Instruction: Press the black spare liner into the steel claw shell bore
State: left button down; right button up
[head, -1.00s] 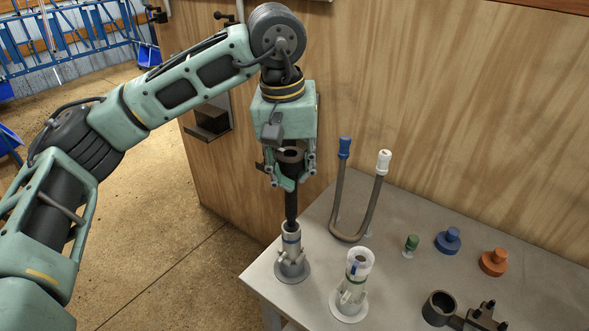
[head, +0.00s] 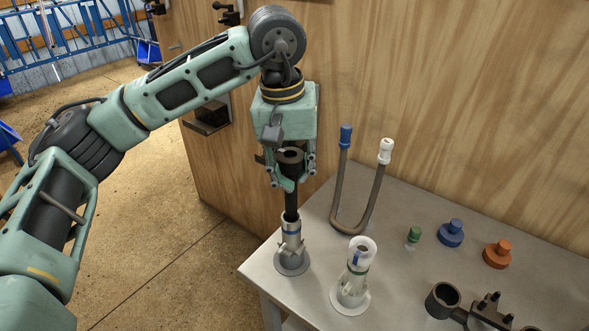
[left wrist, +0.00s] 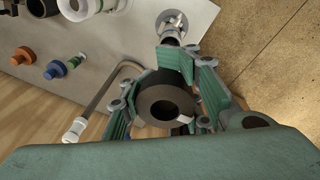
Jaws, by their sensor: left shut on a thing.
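The black spare liner (head: 291,203) is a dark, upright tube with a thick, wider top. My left gripper (head: 290,178) is shut around its upper part. My right gripper is not in view.
A second, pale claw unit (head: 352,280) stands just right on the grey table (head: 400,215). Behind it, a U-shaped hose (head: 350,225) leans by the wooden wall. Green (head: 414,236), blue (head: 451,233) and orange (head: 497,254) plugs and a dark ring holder (head: 442,300) sit farther right.

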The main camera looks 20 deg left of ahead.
aim_at(296, 219)
pick_arm(q)
jog(key=shift+f+b, duration=4.1)
jog(key=shift+f, duration=1.1)
jog(key=shift+s+r, duration=0.1)
jog(key=shift+r, duration=0.05)
jog(key=shift+r+p, duration=4.35)
jog(key=shift+r, duration=2.15)
